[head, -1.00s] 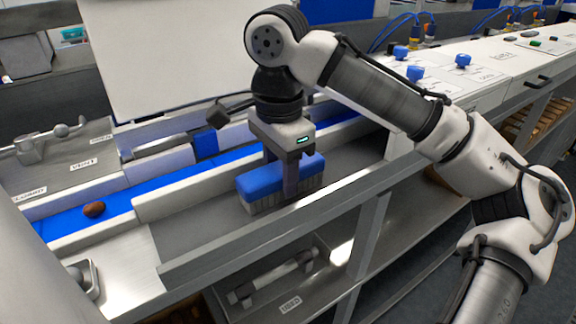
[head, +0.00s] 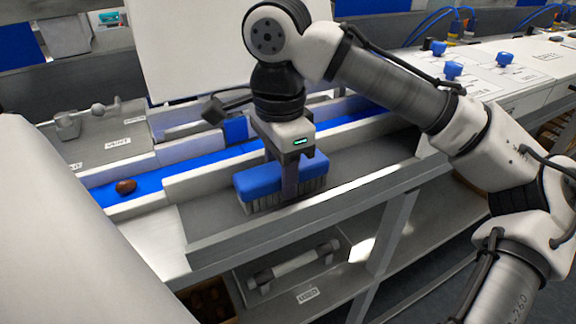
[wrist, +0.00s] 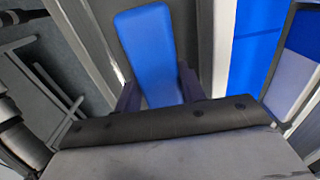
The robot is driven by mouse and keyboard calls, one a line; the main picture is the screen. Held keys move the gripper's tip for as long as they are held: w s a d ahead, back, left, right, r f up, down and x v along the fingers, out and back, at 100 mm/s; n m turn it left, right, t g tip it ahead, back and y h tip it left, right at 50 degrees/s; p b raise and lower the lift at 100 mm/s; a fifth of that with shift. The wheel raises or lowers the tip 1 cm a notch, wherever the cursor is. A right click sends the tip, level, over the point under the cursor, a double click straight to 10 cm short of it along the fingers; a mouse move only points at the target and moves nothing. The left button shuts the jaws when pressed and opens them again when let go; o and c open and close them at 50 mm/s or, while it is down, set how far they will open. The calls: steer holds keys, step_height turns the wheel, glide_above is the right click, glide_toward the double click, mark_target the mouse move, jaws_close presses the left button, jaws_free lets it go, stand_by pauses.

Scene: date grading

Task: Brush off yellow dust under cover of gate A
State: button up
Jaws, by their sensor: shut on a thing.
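I cannot make out yellow dust or a label for gate A.
A grey panel labelled VENT (head: 118,142) with a metal handle is at the left. A white board (head: 200,50) stands behind the belt. A lower shelf holds a tray (head: 290,270) with a pale roller-like bar. Blue knobs (head: 452,70) are on the right-hand counter.

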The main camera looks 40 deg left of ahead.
steer(key=shift+s+a, duration=0.25)
steer(key=shift+s, duration=0.25)
steer(key=shift+s+a, duration=0.2)
steer(key=shift+s, duration=0.3)
steer(key=shift+r, duration=0.15)
step_height(320, 180, up, 12)
stand_by(0.3)
stand_by(0.6)
